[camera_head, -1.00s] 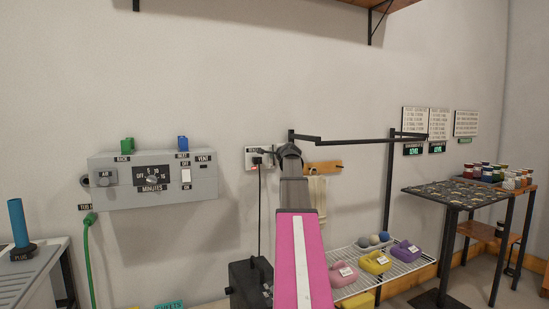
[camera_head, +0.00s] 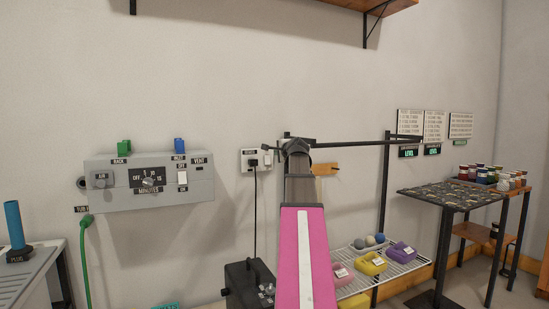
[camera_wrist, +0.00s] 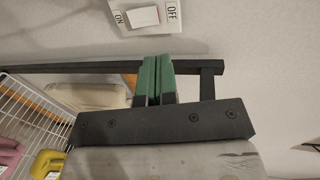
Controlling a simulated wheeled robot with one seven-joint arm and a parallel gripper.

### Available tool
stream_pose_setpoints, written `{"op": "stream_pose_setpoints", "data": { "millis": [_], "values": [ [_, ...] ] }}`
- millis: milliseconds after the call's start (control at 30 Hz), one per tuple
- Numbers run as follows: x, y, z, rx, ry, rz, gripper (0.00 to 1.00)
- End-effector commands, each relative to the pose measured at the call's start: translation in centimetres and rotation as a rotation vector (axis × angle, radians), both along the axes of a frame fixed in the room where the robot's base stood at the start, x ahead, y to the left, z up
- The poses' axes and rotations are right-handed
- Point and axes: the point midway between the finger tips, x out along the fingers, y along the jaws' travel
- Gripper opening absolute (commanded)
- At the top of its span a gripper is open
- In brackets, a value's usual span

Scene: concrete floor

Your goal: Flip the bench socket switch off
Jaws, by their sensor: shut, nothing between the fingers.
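The bench socket (camera_head: 250,152) is a white plate on the wall, left of my gripper in the head view, with a black plug in it. Its switch (camera_head: 267,160) is a small white rocker on the plate's right side. In the wrist view the rocker (camera_wrist: 144,17) lies between the words ON at left and OFF at right; I cannot tell which side is pressed. My gripper (camera_wrist: 153,58) has green fingers pressed together, empty, with tips below the plate in that view and apart from it.
A grey timer box (camera_head: 150,190) with a dial hangs on the wall at left. A black rail (camera_head: 350,143) runs right of the socket. A black cord hangs from the plug to a black box (camera_head: 247,284).

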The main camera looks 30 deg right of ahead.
Motion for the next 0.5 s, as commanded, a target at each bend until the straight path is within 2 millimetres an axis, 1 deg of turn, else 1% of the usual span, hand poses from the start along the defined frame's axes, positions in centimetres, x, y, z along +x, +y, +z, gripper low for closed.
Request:
{"op": "stream_pose_setpoints", "data": {
  "millis": [33,200,300,500],
  "values": [
    [-0.9,0.1,0.2,0.000,0.000,0.000,0.00],
    [-2.4,0.2,1.1,0.000,0.000,0.000,0.00],
    [-2.7,0.2,1.2,0.000,0.000,0.001,0.00],
    [-2.8,0.2,1.3,0.000,0.001,0.001,0.00]
  ]
}}
